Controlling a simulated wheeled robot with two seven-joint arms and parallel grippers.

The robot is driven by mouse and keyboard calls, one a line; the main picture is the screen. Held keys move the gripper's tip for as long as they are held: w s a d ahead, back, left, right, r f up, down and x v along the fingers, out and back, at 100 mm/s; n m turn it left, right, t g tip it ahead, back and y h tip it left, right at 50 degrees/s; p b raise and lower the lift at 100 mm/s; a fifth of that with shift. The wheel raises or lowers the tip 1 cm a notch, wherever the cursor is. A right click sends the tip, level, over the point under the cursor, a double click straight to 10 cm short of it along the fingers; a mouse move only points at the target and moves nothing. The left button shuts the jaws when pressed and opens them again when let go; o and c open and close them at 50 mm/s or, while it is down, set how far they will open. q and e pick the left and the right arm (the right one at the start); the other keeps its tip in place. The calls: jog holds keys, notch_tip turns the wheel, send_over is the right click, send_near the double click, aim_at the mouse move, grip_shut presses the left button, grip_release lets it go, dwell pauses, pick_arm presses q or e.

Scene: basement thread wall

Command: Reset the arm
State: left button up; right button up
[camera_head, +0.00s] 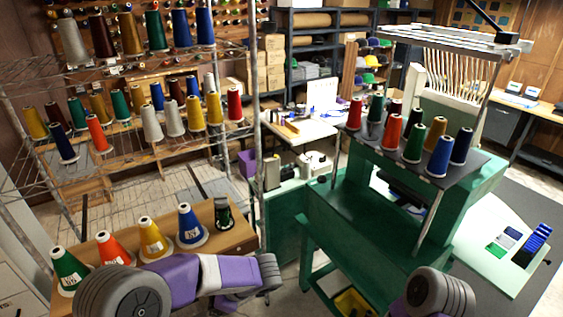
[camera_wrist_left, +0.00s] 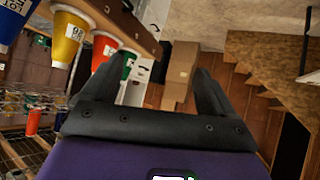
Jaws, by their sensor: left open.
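My left gripper (camera_head: 268,272) is in front of the small wooden bench (camera_head: 236,236), at its lower right. In the left wrist view the left gripper (camera_wrist_left: 152,88) has its two dark fingers spread, with nothing between them. The left arm's purple links cross the lower part of the head view. Only a grey joint of my right arm shows at the bottom right of the head view; its gripper is out of frame.
A green cone (camera_head: 70,268), orange cone (camera_head: 115,249), yellow cone (camera_head: 153,240) and blue cone (camera_head: 190,226) stand on the bench close to my left arm. A wire rack (camera_head: 150,55) holds several cones behind. A green machine (camera_head: 370,215) stands right.

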pick_arm(q)
jog(key=w+f+m+t+h+b, duration=0.3)
jog(key=f+m+b, duration=0.1)
jog(key=f, duration=0.9)
jog(key=w+f+m+t+h+b, duration=0.3)
jog(key=f+m, duration=0.2)
jog(key=f, duration=0.7)
jog(key=s+d+f+m+g+h+b, duration=0.3)
jog(key=s+d+f+h, duration=0.1)
jog(key=s+f, duration=0.4)
jog(key=s+d+f+m+g+h+b, duration=0.3)
jog(key=s+f, duration=0.5)
jog(key=s, duration=0.5)
jog(key=d+m+h, duration=0.1)
jog(key=d, duration=0.1)
jog(key=shift+s+d+f, duration=0.2)
jog(key=shift+d+f, duration=0.1)
jog(key=shift+f, duration=0.1)
